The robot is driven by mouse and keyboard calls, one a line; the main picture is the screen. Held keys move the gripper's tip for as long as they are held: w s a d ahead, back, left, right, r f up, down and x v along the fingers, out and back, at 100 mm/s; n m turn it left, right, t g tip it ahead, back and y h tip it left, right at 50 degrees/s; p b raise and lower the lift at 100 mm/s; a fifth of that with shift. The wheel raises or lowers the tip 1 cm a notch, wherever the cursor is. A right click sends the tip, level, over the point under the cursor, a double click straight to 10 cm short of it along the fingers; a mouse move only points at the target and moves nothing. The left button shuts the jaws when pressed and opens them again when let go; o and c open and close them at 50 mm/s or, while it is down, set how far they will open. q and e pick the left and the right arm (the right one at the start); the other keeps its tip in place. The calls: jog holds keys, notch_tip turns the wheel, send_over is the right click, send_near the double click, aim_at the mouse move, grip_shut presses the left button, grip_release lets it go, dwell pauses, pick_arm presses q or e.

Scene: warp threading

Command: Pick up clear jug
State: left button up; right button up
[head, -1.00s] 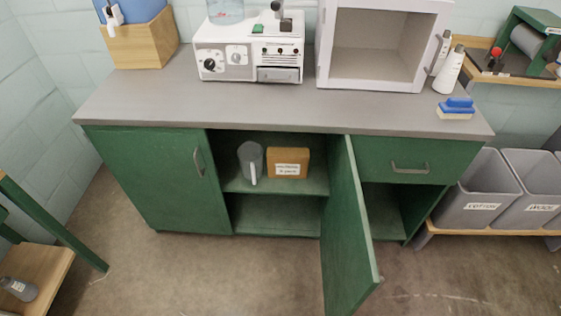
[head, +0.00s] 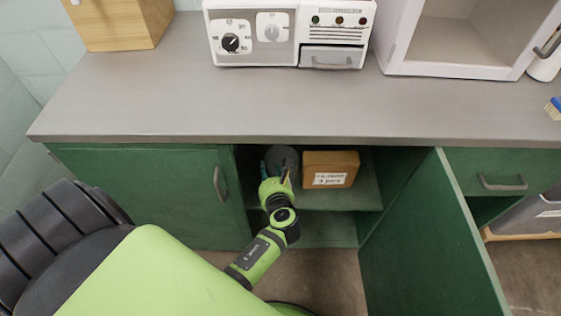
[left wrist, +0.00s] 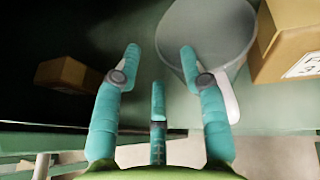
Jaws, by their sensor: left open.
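The jug, a grey see-through cup shape, stands upright on the upper shelf inside the open green cabinet (head: 283,156). In the left wrist view the jug (left wrist: 207,28) is at the upper right, with a pale handle (left wrist: 228,98) on its near side. My left gripper (head: 275,170) is open and empty in front of the jug, partly hiding it in the head view. In the left wrist view the spread fingers (left wrist: 160,52) point toward the shelf; the right fingertip overlaps the jug's left edge. Whether it touches I cannot tell. My right gripper is not in view.
A labelled brown box (head: 330,170) stands close right of the jug. Another brown box (left wrist: 68,74) shows at left in the wrist view. The open cabinet door (head: 432,240) stands out on the right. The grey countertop (head: 200,110) overhangs the shelf.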

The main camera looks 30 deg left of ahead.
pick_arm(q)
jog(key=shift+w+a+f, duration=0.2)
jog(key=shift+w+a, duration=0.15)
jog(key=shift+w, duration=0.05)
jog(key=b+x, duration=0.1)
jog(key=x, duration=0.2)
jog(key=shift+w+a+f, duration=0.15)
jog(key=shift+a+f, duration=0.15)
jog(key=shift+w+a+f, duration=0.1)
jog(key=shift+w+a, duration=0.15)
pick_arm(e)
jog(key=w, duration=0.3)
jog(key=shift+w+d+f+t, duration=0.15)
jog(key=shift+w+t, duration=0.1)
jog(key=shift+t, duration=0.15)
pick_arm(q)
jog(key=shift+c, duration=0.4)
grip_shut()
